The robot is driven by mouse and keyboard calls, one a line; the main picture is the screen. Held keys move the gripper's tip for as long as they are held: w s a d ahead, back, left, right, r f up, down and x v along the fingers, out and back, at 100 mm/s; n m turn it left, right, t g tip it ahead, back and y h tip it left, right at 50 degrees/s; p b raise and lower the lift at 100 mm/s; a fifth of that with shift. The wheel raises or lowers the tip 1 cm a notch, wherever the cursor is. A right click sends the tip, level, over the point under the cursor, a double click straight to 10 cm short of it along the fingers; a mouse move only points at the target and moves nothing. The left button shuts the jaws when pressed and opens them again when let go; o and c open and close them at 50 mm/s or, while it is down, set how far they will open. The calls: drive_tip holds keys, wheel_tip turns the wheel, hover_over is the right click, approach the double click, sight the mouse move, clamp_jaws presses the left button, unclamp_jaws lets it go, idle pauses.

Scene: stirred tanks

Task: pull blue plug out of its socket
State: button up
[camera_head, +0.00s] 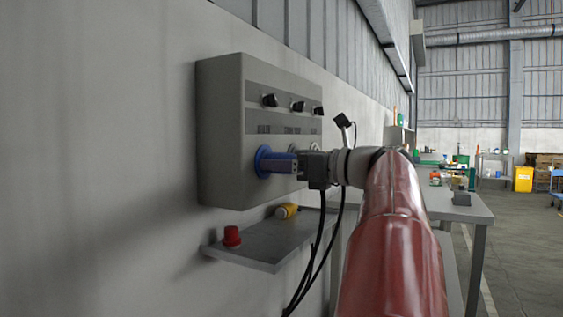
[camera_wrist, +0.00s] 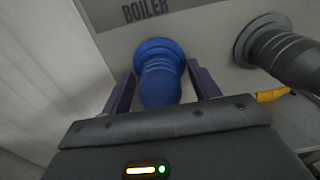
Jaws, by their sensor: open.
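The blue plug (camera_head: 279,164) sits in the leftmost socket on the front of a grey wall box. In the wrist view the blue plug (camera_wrist: 160,82) stands between the two fingers of my gripper (camera_wrist: 163,85), seated against its round blue socket flange (camera_wrist: 159,50) under the word BOILER. My gripper (camera_head: 299,168) is open, with one finger on each side of the plug. Small gaps seem to show between the fingers and the plug.
A black plug (camera_wrist: 283,54) sits in the neighbouring socket, close to the right finger. The grey box (camera_head: 222,130) carries several black knobs above. A shelf (camera_head: 265,245) below holds a red plug (camera_head: 232,236) and a yellow one (camera_head: 287,211). Black cables hang beside my gripper.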

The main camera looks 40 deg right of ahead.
drive_tip(key=c, duration=1.3)
drive_tip(key=shift+p+v, duration=0.45)
drive_tip(key=shift+v, duration=2.55)
